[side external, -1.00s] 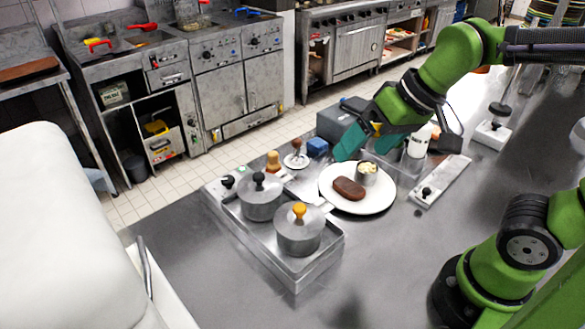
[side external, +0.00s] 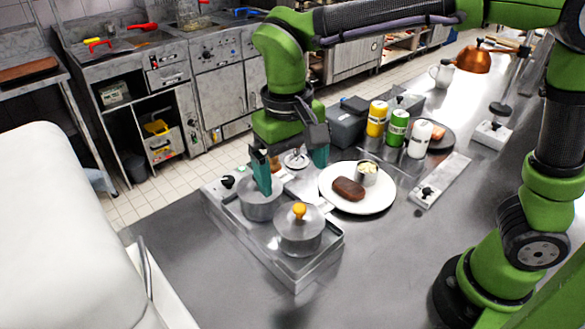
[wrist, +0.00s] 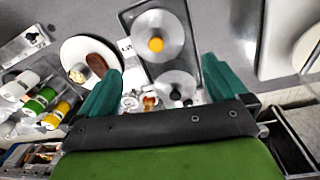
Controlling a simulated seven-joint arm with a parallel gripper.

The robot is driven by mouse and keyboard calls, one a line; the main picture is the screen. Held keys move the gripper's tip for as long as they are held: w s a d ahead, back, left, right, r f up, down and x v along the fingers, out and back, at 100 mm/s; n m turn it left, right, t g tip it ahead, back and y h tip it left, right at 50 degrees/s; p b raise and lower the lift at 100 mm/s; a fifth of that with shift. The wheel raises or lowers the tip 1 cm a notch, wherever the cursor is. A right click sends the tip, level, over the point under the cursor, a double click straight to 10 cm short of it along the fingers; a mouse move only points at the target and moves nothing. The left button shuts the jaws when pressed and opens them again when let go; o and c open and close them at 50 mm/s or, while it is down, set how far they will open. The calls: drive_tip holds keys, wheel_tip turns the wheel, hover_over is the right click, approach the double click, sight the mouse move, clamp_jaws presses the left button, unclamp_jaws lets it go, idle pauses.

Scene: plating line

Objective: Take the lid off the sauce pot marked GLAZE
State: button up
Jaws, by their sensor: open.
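Two grey lidded pots stand in a metal tray (side external: 318,268). The front pot (side external: 299,240) has a yellow-orange knob (side external: 299,210), also seen in the wrist view (wrist: 155,44). The rear pot (side external: 262,208) has a dark knob (wrist: 175,95); in the side view a finger hides that knob. Both lids are on. I cannot read the name GLAZE on either pot. My gripper (side external: 291,172) is open and empty, its teal fingers pointing down above the rear pot's area. In the wrist view the dark knob lies between the fingers (wrist: 165,85), nearer the right one.
A white plate (side external: 382,204) with a brown patty and a small metal cup lies right of the pots. Yellow, green and white bottles (side external: 397,128) stand behind it. A strip with a dark knob (side external: 440,182) lies further right. The front counter (side external: 390,280) is clear.

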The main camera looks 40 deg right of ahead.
hover_over(294, 213)
wheel_tip(294, 213, down, 5)
drive_tip(key=shift+d, duration=0.1)
drive_tip(key=shift+f, duration=2.75)
drive_tip(key=shift+c, duration=0.5)
drive_tip(key=shift+r, duration=0.1)
drive_tip(key=c, duration=0.8)
drive_tip(key=shift+c, duration=0.2)
